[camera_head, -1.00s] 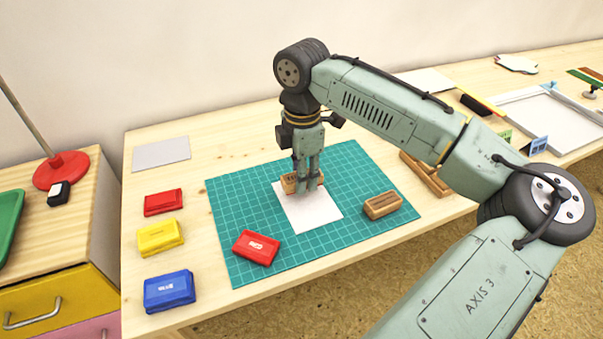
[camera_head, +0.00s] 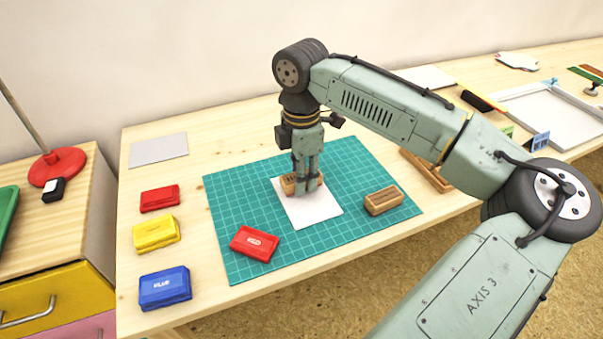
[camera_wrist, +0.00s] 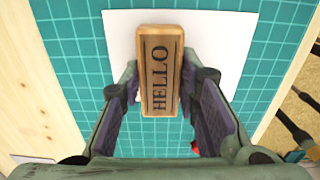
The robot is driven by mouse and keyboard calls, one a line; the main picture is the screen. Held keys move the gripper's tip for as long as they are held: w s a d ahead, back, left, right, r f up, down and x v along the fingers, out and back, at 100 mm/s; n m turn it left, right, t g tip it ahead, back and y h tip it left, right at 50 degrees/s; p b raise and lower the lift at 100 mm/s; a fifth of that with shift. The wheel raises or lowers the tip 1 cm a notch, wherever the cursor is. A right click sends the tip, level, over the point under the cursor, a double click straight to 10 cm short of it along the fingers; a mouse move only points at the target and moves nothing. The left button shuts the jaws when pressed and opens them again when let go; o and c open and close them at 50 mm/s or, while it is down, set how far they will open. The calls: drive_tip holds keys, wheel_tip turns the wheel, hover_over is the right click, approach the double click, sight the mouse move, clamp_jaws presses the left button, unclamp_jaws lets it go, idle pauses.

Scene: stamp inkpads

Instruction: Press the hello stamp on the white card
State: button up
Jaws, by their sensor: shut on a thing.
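The wooden hello stamp (camera_wrist: 160,70) shows its engraved HELLO face up in the wrist view. My gripper (camera_head: 309,189) is shut on it, with one finger on each long side; the fingers also show in the wrist view (camera_wrist: 160,90). In the head view the hello stamp (camera_head: 290,184) is over the white card (camera_head: 310,212), toward its far edge, partly hidden by the fingers. It looks low, at or very near the card; contact cannot be told. The card lies on the green cutting mat (camera_head: 240,197), and no mark shows on its visible part.
Another wooden stamp (camera_head: 382,200) lies on the mat to the right. A red inkpad (camera_head: 254,243) sits on the mat's near left. Another red pad (camera_head: 160,198), a yellow pad (camera_head: 156,234) and a blue pad (camera_head: 165,288) stand left of the mat. A white tray (camera_head: 548,118) is far right.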

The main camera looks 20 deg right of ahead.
drive_tip(key=shift+f, duration=0.65)
idle(2.3)
drive_tip(key=shift+r+p, duration=0.7)
drive_tip(key=shift+p, duration=0.25)
wheel_tip(320, 180, up, 6)
drive_tip(key=p, duration=0.5)
drive_tip(key=shift+f, duration=0.2)
drive_tip(key=shift+a+f, duration=0.1)
idle(0.5)
